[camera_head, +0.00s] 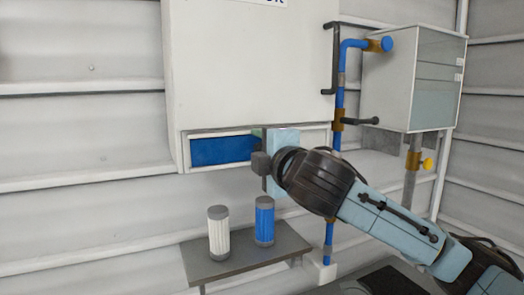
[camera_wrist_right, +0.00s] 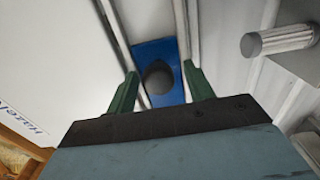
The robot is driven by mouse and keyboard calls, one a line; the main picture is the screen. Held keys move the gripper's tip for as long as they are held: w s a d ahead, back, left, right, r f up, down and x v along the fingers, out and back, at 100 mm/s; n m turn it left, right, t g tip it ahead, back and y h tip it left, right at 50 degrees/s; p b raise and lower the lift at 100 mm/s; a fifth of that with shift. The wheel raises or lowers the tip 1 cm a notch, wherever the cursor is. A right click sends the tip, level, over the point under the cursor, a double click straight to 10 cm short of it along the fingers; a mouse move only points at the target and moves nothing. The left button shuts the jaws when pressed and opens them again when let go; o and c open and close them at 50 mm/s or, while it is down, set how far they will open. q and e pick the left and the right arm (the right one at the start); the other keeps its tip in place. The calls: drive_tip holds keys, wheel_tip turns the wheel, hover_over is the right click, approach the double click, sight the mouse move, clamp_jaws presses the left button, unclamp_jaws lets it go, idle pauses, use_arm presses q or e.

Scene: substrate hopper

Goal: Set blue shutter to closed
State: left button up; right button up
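The blue shutter (camera_head: 223,151) is a flat blue panel in a pale framed slot along the bottom of the white hopper (camera_head: 250,65). It fills the left part of the slot in the head view. My right gripper (camera_head: 262,158) is at the slot, near the shutter's right end. In the right wrist view its green fingers (camera_wrist_right: 160,70) are open, one on each side of a dark round knob (camera_wrist_right: 157,80) on the blue panel (camera_wrist_right: 158,47). Gaps show between fingers and knob. My gripper hides part of the slot. My left gripper is not in view.
A shelf (camera_head: 235,264) below holds a white cylinder (camera_head: 219,235) and a blue cylinder (camera_head: 264,222) with grey caps. A blue pipe (camera_head: 340,85) with dark handles runs right of the hopper. A grey box (camera_head: 395,85) hangs on the right.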

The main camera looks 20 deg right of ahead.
drive_tip(key=shift+d, duration=0.15)
drive_tip(key=s+b, duration=0.9)
drive_tip(key=s, duration=0.4)
drive_tip(key=shift+s, duration=0.2)
drive_tip(key=shift+d, duration=0.1)
